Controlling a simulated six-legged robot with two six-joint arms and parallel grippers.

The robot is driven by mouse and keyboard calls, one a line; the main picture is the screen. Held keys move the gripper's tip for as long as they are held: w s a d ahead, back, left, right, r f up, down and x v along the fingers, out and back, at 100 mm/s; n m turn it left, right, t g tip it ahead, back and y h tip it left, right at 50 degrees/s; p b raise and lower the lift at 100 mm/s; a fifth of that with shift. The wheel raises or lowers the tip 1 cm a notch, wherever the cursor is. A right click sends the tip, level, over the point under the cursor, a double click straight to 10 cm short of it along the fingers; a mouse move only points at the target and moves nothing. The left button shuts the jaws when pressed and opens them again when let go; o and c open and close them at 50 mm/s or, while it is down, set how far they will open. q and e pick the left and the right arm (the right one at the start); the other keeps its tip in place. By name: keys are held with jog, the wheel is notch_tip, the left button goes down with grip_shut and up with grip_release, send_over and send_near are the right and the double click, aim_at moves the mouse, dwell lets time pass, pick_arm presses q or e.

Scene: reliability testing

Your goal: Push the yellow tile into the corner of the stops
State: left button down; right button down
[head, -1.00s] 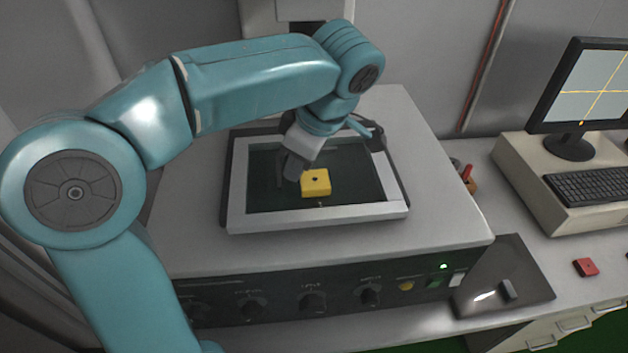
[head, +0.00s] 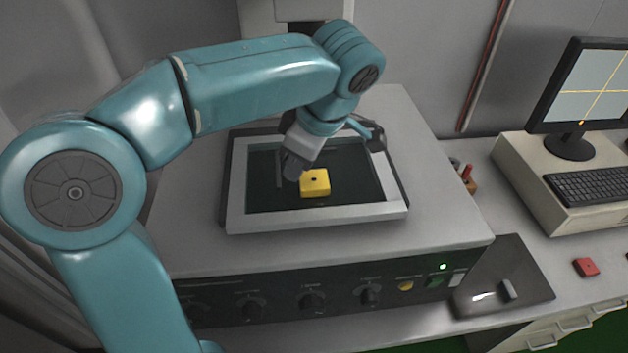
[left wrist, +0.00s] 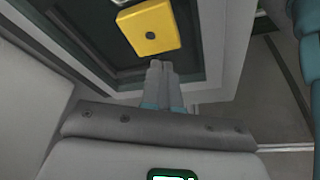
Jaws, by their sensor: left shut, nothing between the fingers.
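The yellow tile (head: 315,184), a flat block with a dark dot on top, lies on the dark bed inside the light-framed tray (head: 320,217). My left gripper (head: 293,173) is shut and empty, pointing down just left of the tile in the head view. The left wrist view also shows the tile (left wrist: 152,27) just beyond the closed fingertips (left wrist: 160,65); I cannot tell whether they touch it. A thin dark bar (head: 279,168) stands left of the fingers and may be one of the stops. The corner of the stops cannot be made out clearly. My right gripper is out of view.
The tray sits on a grey machine (head: 440,215) with knobs and a lit green lamp (head: 443,267) in front. To the right are a monitor (head: 590,85), a keyboard (head: 590,186), a red block (head: 586,267) and a dark plate (head: 525,265). The tray's right part is clear.

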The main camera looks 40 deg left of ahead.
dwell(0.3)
pick_arm(q)
jog(key=p, duration=0.4)
send_over(339, 182)
jog(key=shift+s+d+r, duration=0.1)
jog(key=shift+d+r, duration=0.05)
jog(key=shift+d, duration=0.25)
jog(key=shift+w+d, duration=0.25)
jog(key=shift+w, duration=0.05)
jog(key=shift+s, duration=0.1)
jog(key=shift+f+b, duration=0.35)
jog(key=shift+f+b, duration=0.9)
jog(key=shift+f, duration=0.1)
jog(key=shift+r, duration=0.1)
jog(key=shift+r, duration=0.1)
